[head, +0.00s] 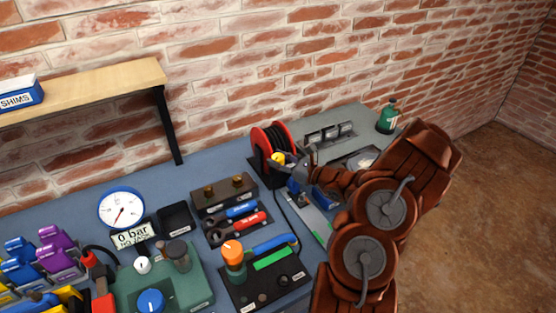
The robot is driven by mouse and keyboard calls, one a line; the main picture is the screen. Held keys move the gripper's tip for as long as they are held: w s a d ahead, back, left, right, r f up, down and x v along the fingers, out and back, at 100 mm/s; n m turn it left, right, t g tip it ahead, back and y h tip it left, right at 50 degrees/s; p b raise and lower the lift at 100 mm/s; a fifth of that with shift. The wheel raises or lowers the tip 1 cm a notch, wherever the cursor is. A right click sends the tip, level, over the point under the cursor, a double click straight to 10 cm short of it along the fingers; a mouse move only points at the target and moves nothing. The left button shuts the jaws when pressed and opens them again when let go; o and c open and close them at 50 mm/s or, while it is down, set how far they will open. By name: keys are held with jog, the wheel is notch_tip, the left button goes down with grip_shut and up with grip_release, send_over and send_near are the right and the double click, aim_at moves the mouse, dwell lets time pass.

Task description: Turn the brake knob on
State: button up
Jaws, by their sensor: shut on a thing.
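A small yellow knob (278,159) shows on the front of a red reel (265,141) wound with black cable, near the back of the bench. It looks like the brake knob; no label on it can be read. My gripper (289,163) is at the reel's front right side, shut on the yellow knob. The fingers partly cover the knob, so its marking and turn angle cannot be seen.
A green bottle (387,117) stands at the back right. A dark block (224,194), a gauge (121,208) and an orange-topped knob (233,255) are left of my arm. A wooden shelf (120,82) hangs on the brick wall.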

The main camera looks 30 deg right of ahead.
jog(key=c, duration=0.3)
jog(key=shift+c, duration=0.2)
